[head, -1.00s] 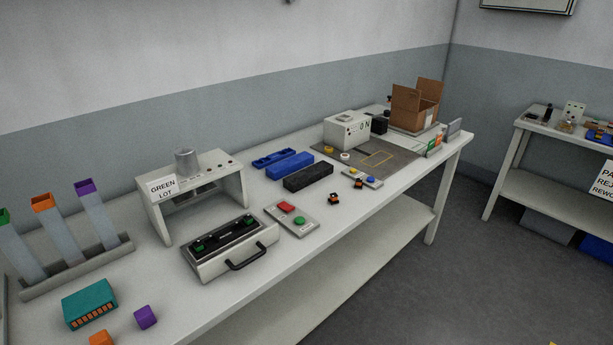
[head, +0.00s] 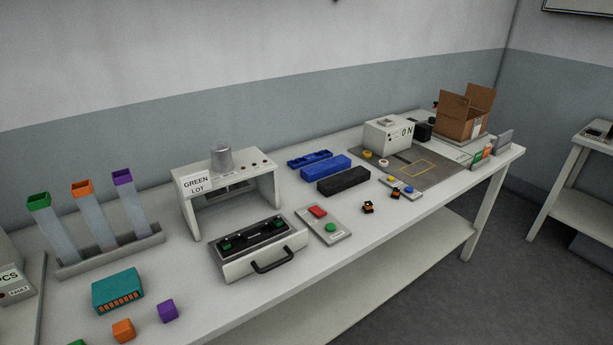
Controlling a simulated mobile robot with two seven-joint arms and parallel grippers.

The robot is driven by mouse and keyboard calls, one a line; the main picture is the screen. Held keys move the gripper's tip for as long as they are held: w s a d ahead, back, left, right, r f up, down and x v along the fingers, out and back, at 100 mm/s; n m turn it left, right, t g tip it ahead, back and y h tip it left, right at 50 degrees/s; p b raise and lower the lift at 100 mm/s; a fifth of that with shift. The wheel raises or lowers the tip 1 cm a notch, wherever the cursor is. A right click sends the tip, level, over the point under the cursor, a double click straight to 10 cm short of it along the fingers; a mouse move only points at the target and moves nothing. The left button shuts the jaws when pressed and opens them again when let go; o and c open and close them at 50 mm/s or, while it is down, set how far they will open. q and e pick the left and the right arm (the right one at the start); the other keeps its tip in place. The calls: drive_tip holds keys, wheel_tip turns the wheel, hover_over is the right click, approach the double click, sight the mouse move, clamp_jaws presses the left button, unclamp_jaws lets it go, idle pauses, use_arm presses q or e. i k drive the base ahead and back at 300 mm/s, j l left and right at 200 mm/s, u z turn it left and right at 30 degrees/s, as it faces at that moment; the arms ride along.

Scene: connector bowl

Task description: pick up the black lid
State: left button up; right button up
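A long black block, which looks like the black lid (head: 344,181), lies flat on the white workbench (head: 365,217) near its middle. A blue block (head: 326,168) of similar shape lies just behind it, and a blue open tray (head: 309,159) lies behind that. Neither of my grippers shows in the head view, and nothing covers the black lid.
A button panel (head: 324,225) and a handled fixture (head: 258,248) stand in front and to the left. The GREEN LOT stand (head: 229,181) is at left, a cardboard box (head: 465,112) at the far end.

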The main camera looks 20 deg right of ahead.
sight(328, 186)
drive_tip(key=l+u, duration=0.3)
drive_tip(key=i+l+u, duration=0.1)
drive_tip(key=l+u, duration=0.15)
drive_tip(key=l, duration=0.25)
drive_tip(key=l+u, duration=0.3)
drive_tip(key=l, duration=0.55)
drive_tip(key=k+l, duration=0.1)
drive_tip(key=l, duration=0.45)
drive_tip(key=l+u, duration=0.1)
drive_tip(key=l, duration=0.5)
drive_tip(key=k+l, duration=0.15)
drive_tip(key=l, duration=0.4)
drive_tip(key=u, duration=0.05)
